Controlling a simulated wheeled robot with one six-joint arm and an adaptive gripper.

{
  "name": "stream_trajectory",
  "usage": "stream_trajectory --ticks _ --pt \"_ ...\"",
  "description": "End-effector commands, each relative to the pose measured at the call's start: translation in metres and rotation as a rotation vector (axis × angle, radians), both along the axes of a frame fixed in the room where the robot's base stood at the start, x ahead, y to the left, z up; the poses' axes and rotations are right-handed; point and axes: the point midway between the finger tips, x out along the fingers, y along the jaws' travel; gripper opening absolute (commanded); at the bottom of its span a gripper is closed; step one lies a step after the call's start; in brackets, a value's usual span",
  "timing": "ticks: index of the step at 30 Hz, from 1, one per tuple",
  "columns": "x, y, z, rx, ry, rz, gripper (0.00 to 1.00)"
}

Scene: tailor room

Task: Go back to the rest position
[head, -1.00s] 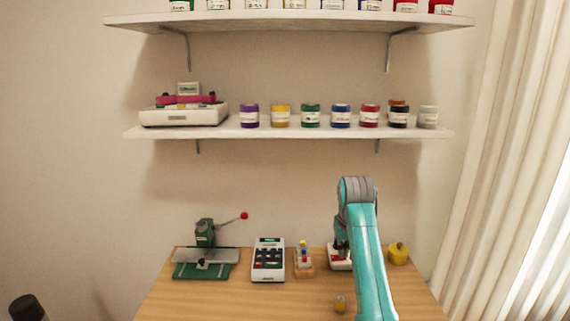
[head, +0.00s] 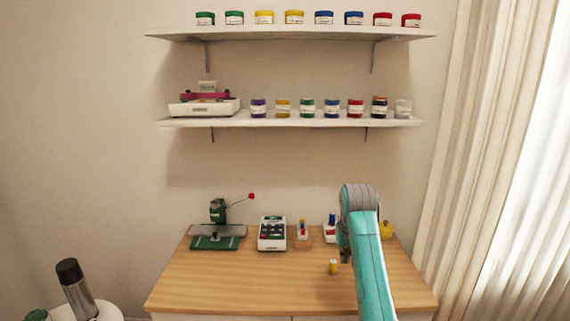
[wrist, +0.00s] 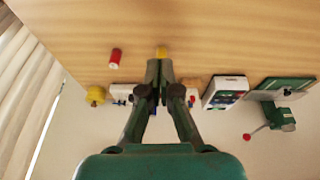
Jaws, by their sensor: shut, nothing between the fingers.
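My gripper (wrist: 160,68) shows in the wrist view, its two green fingers together with nothing between them. In the head view my teal arm reaches over the right part of the wooden table (head: 250,290), and my gripper is mostly hidden behind the arm, with a dark tip left of it. A small yellow-topped piece (head: 333,267) stands on the table just left of the arm; in the wrist view a yellow piece (wrist: 161,51) shows right beyond the fingertips. I cannot tell whether they touch.
A green press with a red knob (head: 218,235), a white keypad device (head: 272,234) and a small wooden holder (head: 303,238) line the table's back. A yellow pot (head: 386,230) is at right. In the wrist view a red spool (wrist: 115,57) lies nearby. Two shelves of jars hang above.

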Motion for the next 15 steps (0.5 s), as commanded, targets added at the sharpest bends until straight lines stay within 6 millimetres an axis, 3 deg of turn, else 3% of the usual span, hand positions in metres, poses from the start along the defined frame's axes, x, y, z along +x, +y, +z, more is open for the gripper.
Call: stream_trajectory --ticks 8,15 --pt "-0.006 -0.001 -0.035 0.0 -0.026 0.001 0.0" --pt "-0.018 -0.002 -0.082 0.001 -0.067 0.002 0.0"
